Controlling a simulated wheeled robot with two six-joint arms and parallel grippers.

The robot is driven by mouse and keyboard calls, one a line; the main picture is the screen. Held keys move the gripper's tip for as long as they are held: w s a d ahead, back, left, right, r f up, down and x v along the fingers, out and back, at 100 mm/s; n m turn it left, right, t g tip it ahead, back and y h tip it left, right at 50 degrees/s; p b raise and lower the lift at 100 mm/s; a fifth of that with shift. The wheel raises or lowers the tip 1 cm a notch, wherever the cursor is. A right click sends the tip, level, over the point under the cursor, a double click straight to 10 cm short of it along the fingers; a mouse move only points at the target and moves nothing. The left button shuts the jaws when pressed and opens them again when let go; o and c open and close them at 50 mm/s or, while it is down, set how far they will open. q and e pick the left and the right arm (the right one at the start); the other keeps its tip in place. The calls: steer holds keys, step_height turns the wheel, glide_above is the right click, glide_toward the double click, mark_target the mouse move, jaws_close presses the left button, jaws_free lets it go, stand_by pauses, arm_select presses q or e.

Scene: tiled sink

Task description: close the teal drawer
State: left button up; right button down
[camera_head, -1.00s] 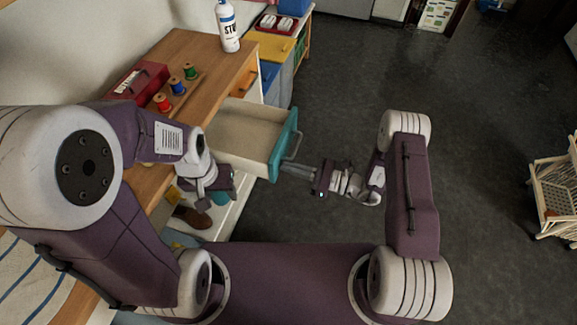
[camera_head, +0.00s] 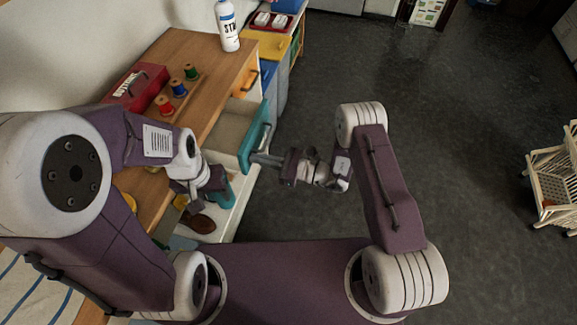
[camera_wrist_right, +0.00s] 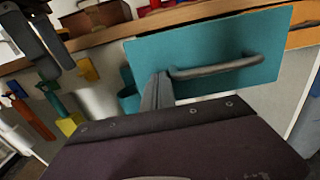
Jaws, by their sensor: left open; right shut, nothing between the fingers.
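The teal drawer (camera_head: 256,138) sticks partly out of the wooden bench, its pale interior visible from above. In the right wrist view its teal front (camera_wrist_right: 215,50) carries a grey bar handle (camera_wrist_right: 222,68). My right gripper (camera_head: 258,159) is shut and empty, its fingertips at the drawer front beside the handle's end. They appear to press on the front, though exact contact is hard to tell; the fingers also show in the right wrist view (camera_wrist_right: 158,90). My left gripper (camera_head: 212,188) is open, lower left of the drawer, its fingertips partly hidden.
The bench top (camera_head: 198,55) holds a red box (camera_head: 135,87), several coloured spools (camera_head: 179,88) and a white bottle (camera_head: 228,28). A teal object (camera_head: 222,186) sits beside my left gripper. The floor on the right is clear up to a white rack (camera_head: 553,180).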

mark_target(218, 148)
steer(key=b+x, duration=0.3)
steer(key=x, duration=0.9)
steer(key=shift+a+f+b, duration=0.1)
steer(key=shift+f+b, duration=0.1)
steer(key=shift+b, duration=0.2)
steer(key=shift+w+a+r, duration=0.15)
steer(key=shift+w+a, duration=0.1)
steer(key=shift+a, duration=0.35)
steer(key=shift+r+b, duration=0.2)
steer(key=shift+b, duration=0.1)
steer(key=shift+r, duration=0.1)
